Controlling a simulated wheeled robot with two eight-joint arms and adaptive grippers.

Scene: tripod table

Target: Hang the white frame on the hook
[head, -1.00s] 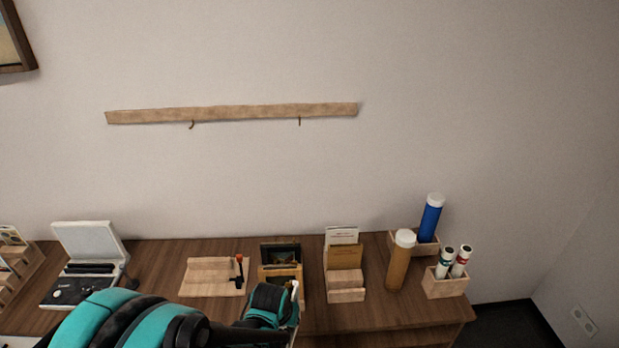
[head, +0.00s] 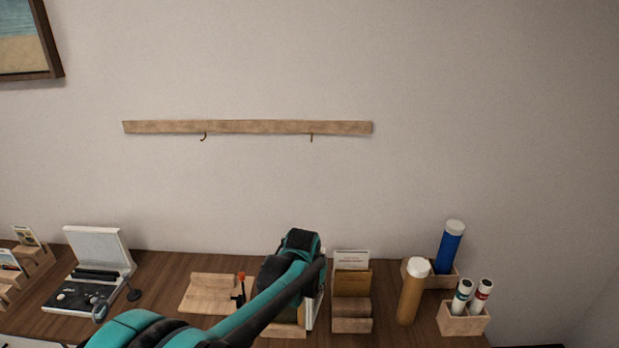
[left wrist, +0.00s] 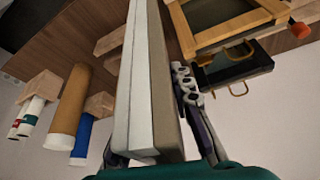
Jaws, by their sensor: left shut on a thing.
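The white frame (left wrist: 148,80) is seen edge-on in the left wrist view, running up the middle of the picture. My left gripper (left wrist: 152,125) is shut on it, one finger on each side. In the head view a thin white strip of the frame (head: 319,298) shows at the right of my left arm; the arm hides the rest and the fingertips. Two small hooks, a left one (head: 204,137) and a right one (head: 311,138), hang from a wooden rail (head: 250,127) on the wall. Both hooks are empty, above the held frame. My right gripper is not in view.
The desk (head: 160,293) holds a white-lidded device (head: 97,245), a wooden card holder (head: 352,310), a brown tube (head: 412,292) and a blue tube (head: 449,248). A wooden holder (left wrist: 185,30) with a dark frame (left wrist: 232,68) is near the gripper. The wall below the rail is clear.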

